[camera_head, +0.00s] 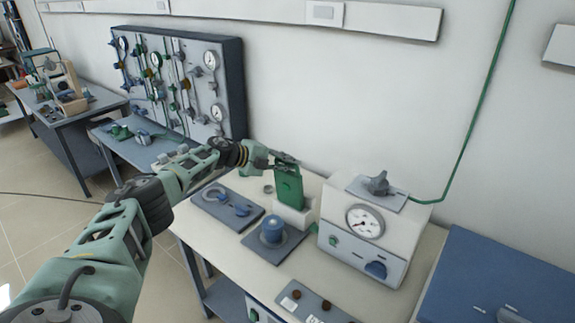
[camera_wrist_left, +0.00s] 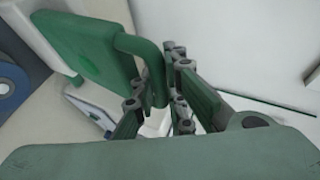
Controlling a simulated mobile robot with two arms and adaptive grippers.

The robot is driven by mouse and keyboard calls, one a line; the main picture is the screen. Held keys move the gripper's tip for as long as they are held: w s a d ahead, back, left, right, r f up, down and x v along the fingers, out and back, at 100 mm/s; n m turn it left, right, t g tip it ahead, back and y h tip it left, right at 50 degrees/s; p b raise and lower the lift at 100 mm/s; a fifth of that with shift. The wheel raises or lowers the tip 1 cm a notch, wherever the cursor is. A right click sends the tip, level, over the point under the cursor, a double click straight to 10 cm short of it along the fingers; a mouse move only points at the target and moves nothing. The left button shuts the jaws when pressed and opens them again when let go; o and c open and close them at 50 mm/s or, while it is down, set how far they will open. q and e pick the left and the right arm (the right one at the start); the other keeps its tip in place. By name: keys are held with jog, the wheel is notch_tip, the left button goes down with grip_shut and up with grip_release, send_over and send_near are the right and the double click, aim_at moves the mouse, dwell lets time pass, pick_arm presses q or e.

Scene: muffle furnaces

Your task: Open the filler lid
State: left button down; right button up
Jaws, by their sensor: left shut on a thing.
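The filler lid is a green flat panel (camera_head: 289,188) standing upright above a small white block (camera_head: 293,214) on the bench. In the left wrist view the green panel (camera_wrist_left: 85,48) has a bent green handle (camera_wrist_left: 148,60) on its side. My left gripper (camera_head: 284,163) is at the top of the panel. In the left wrist view its fingers (camera_wrist_left: 165,105) are shut on the handle. The hinge and the filler opening are hidden. My right gripper is out of view.
A white box with a dial gauge (camera_head: 365,222) and blue knob stands right of the lid. A blue round part (camera_head: 273,229) on a dark plate is in front. A gauge panel (camera_head: 180,80) stands behind left. A green hose (camera_head: 481,95) runs up the wall.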

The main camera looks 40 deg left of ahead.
pick_arm(q)
jog(key=shift+d, duration=0.2)
jog(key=c, duration=1.8)
grip_release()
jog(key=shift+o, duration=0.2)
jog(key=shift+s+a+r, duration=0.2)
jog(key=shift+s+a, duration=0.2)
jog(key=shift+s, duration=0.05)
jog(key=v, duration=1.1)
jog(key=shift+d, duration=0.25)
